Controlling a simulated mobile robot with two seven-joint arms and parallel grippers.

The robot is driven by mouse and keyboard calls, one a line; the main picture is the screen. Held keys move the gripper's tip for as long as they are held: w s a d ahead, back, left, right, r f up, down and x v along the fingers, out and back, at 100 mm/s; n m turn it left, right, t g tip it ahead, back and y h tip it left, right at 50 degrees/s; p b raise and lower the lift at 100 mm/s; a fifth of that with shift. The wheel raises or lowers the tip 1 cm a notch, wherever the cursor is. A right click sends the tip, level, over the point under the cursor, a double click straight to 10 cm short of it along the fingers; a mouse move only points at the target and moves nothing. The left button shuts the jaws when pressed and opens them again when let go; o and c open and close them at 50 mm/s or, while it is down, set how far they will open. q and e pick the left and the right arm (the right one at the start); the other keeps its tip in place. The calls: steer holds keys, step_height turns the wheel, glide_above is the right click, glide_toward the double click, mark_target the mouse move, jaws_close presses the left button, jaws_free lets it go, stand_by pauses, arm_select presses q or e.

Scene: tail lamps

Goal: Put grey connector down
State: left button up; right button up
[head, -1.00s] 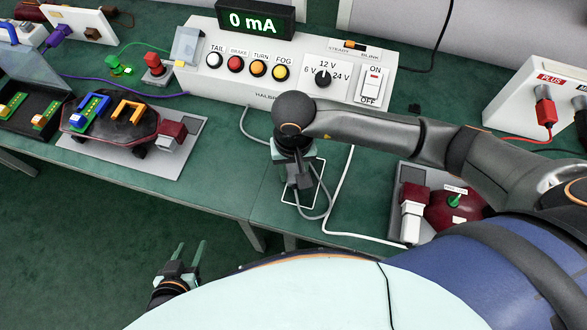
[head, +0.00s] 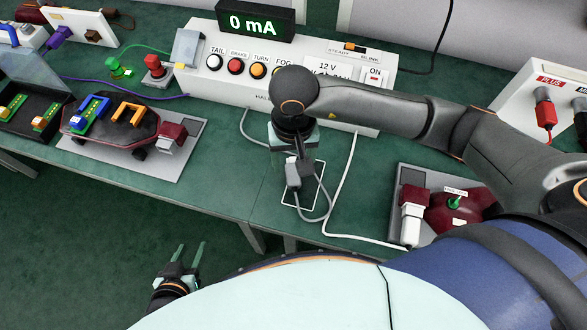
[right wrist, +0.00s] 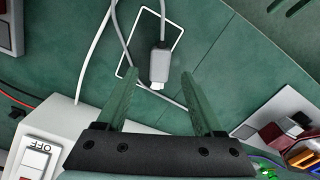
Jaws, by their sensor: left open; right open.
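The grey connector (head: 293,176) lies on the green bench top inside a white outlined rectangle, with its grey cable looping from it. In the right wrist view the connector (right wrist: 159,66) shows between and beyond the fingertips, with clear space on both sides. My right gripper (head: 298,158) is open above it; its fingers (right wrist: 161,82) hold nothing. The gripper partly hides the connector in the head view. My left gripper (head: 189,248) is open and empty, low in front of the bench edge and far from the connector.
The tester box (head: 225,85) with coloured buttons stands behind, its display reading 0 mA. Another red lamp (head: 455,210) with a white connector (head: 412,215) is at right. A white cable (head: 338,188) runs beside the outline.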

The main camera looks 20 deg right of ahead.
mark_target(293, 176)
step_height(293, 176, up, 7)
steer(key=shift+f, duration=0.2)
stand_by(1.6)
